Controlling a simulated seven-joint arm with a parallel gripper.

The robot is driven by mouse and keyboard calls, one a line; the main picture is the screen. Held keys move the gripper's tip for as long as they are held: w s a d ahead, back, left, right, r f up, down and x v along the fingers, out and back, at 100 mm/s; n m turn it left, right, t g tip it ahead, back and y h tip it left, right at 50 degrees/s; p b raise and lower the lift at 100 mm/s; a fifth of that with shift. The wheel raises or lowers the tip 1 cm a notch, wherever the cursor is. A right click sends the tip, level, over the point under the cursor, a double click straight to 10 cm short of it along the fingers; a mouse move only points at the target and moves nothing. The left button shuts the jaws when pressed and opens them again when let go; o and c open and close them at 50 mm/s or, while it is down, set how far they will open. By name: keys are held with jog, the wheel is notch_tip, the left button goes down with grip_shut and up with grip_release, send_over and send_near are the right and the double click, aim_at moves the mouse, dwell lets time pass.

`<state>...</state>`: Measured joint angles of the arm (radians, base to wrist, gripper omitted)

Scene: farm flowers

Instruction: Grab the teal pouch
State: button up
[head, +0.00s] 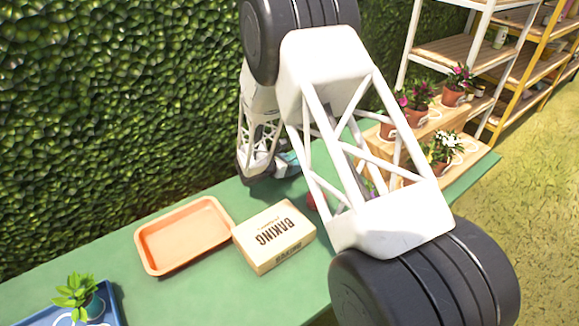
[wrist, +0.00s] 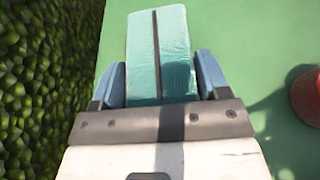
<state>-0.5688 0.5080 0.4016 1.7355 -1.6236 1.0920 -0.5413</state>
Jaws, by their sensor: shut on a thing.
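The teal pouch (wrist: 160,55) shows in the wrist view, a flat teal block with a dark stripe along its length. My gripper (wrist: 158,80) has its blue fingers on both sides of the pouch's near end and is shut on it. In the head view a small part of the teal pouch (head: 291,158) shows beside my gripper (head: 282,168), and my arm hides much of that area. I cannot tell whether the pouch touches the table.
The green table (head: 200,290) runs beside a leafy hedge (head: 110,100). An orange tray (head: 184,236) and a baking box (head: 273,237) lie nearer. A blue tray (head: 107,300) holds a plant. Potted flowers (head: 453,95) stand at right. A reddish object (wrist: 306,96) is right of the gripper.

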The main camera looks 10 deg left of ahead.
jog(key=shift+r, duration=4.25)
